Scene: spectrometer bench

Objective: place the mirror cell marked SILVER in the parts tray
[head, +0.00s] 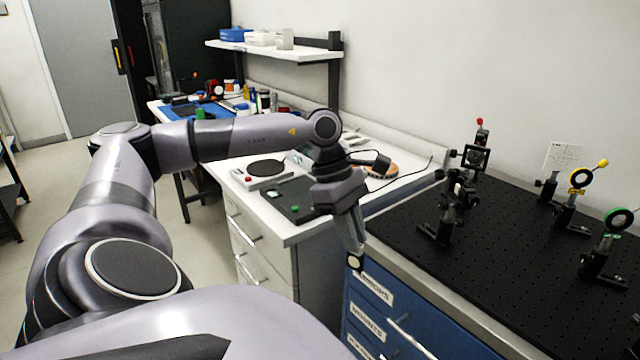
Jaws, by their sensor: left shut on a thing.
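My left gripper (354,256) points down in front of the gap between the white bench and the blue drawer cabinet. It is shut on a small round mirror cell (355,263), pale-faced with a dark rim. No SILVER mark can be read on it at this size. A dark flat tray (312,190) lies on the white bench, to the left of the gripper and partly behind my wrist. It holds a small pale piece and a green piece. It looks like the parts tray, but I see no label. My right gripper is not in view.
A white device with a round dark plate (266,168) stands behind the tray. Blue drawers (372,312) are below the breadboard.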

